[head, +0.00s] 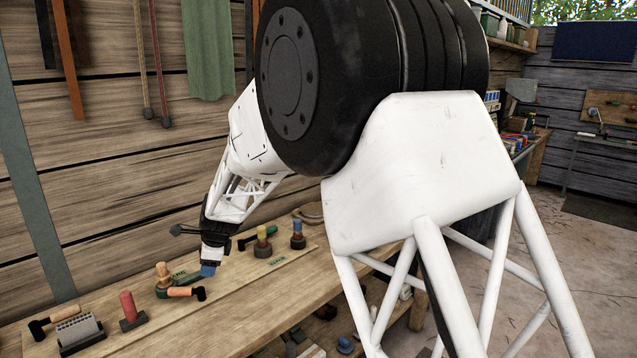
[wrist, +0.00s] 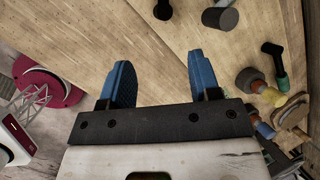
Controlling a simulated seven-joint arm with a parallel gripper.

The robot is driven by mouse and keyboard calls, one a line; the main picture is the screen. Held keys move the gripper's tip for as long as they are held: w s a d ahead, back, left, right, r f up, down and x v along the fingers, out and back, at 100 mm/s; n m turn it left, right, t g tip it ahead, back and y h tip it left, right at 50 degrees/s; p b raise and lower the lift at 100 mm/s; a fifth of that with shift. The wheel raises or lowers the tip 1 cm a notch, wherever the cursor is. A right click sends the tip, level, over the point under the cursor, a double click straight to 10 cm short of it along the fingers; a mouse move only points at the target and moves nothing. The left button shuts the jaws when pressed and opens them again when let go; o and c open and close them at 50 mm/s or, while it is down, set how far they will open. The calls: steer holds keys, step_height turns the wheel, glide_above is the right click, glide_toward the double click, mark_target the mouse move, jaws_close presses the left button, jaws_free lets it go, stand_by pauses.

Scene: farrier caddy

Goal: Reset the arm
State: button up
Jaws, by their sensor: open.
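My gripper (head: 209,268) hangs over the workbench (head: 240,315) at the end of my arm, pointing down. In the wrist view its two blue fingers (wrist: 163,78) stand wide apart. Nothing is held between them. The bare wooden bench top shows below and between the fingers, with a dark tool end (wrist: 162,9) beyond the tips. In the head view an orange-handled hammer (head: 185,292) lies just left of and below the gripper. Whether the fingers touch anything cannot be told from the head view.
A red-handled tool (head: 128,305), a grey slotted block (head: 78,332) and another hammer (head: 40,327) are at the bench's left. The plank wall (head: 120,180) rises behind. The front of the bench top is clear.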

steer(key=s+d+r+n+h, duration=0.15)
steer(key=s+d+r, duration=0.35)
steer(key=d, duration=0.5)
steer(key=s+d+r+n, duration=0.35)
steer(key=s+d, duration=0.25)
steer(key=d, duration=0.4)
steer(key=s+d+r+n+h, duration=0.15)
steer(key=s+d+r, duration=0.35)
steer(key=d, duration=0.6)
steer(key=s+d+n, duration=0.2)
steer(key=s+d, duration=0.4)
steer(key=s, duration=0.3)
steer(key=s+d+f+n+h, duration=0.1)
steer(key=s+d+n, duration=0.2)
steer(key=s+d, duration=0.3)
steer(key=s+d+n, duration=0.3)
steer(key=s+d, duration=0.3)
steer(key=s, duration=0.6)
steer(key=shift+d+f+t+h, duration=0.25)
steer(key=shift+f+t+h, duration=0.05)
steer(key=shift+f, duration=0.1)
